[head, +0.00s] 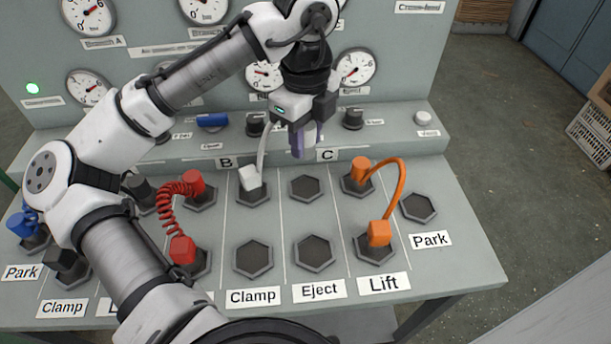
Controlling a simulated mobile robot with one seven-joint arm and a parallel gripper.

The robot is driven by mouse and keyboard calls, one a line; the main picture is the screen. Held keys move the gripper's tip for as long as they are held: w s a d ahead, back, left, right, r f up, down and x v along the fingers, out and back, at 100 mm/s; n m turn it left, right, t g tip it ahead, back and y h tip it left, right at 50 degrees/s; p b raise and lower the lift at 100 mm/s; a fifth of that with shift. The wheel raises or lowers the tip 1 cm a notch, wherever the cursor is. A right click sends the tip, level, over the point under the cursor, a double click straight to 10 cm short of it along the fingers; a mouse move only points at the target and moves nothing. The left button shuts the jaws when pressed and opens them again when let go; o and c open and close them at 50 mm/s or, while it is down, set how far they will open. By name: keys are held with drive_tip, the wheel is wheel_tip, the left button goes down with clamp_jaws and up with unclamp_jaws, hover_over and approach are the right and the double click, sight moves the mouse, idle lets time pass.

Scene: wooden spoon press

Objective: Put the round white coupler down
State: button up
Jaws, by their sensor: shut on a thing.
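My gripper (306,139) is at the upper middle, above the back row of sockets, pointing down. It is shut on the round white coupler (309,146), of which only a small pale part shows between the purple fingers. A white hose (262,150) runs from the gripper area down to a square white coupler (250,179), seated in the back-row socket below label B. The held coupler appears above the panel, near label C. An empty hexagonal socket (306,187) lies below it. Its exact height is hard to tell.
Empty sockets lie at front Clamp (253,257), front Eject (314,252) and right Park (419,207). An orange hose (398,185) arches between two orange couplers at right. A red coiled hose (167,205) stands left. Knobs (353,119) and gauges line the back.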

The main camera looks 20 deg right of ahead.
wheel_tip(320, 180, down, 10)
drive_tip(key=shift+r, duration=0.1)
idle(0.4)
drive_tip(key=o, duration=1)
wheel_tip(320, 180, up, 12)
